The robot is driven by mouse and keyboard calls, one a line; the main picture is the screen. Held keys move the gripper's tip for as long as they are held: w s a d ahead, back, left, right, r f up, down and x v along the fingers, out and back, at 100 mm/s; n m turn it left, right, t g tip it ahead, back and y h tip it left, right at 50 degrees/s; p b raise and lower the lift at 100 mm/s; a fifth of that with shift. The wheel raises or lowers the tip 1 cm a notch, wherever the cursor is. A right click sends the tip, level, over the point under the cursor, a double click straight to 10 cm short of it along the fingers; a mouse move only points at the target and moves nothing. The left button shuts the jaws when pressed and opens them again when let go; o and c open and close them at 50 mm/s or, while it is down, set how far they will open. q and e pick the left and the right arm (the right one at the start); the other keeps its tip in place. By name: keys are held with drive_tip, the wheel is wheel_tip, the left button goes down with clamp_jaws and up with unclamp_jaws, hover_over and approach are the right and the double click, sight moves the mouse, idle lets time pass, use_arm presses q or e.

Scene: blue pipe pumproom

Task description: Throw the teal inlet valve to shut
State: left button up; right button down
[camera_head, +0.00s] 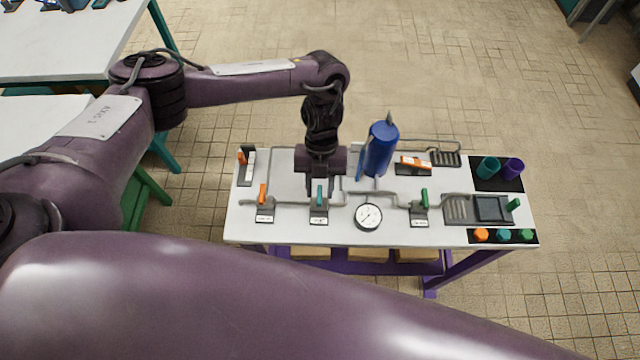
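The teal inlet valve (319,197) stands on the white bench top, on the grey pipe line behind a small label plate. Its teal lever is small and looks roughly upright. My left gripper (321,184) points down directly at this valve from behind and above. Its fingertips are at or just behind the teal lever, and I cannot tell whether they touch it. The fingers are small and dark here, so their opening is unclear. My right gripper is out of view.
An orange-lever valve (263,196) stands left of the teal one, and a green-lever valve (424,199) stands right. A round gauge (368,216) and a blue cylinder (381,150) are close by on the right. Teal and purple cups (513,168) stand at the far right.

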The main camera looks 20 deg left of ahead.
use_arm(q)
drive_tip(key=v, duration=0.7)
drive_tip(key=shift+r+b, duration=0.3)
drive_tip(key=shift+r, duration=0.1)
drive_tip(key=shift+w+f, duration=0.1)
drive_tip(key=shift+w, duration=0.05)
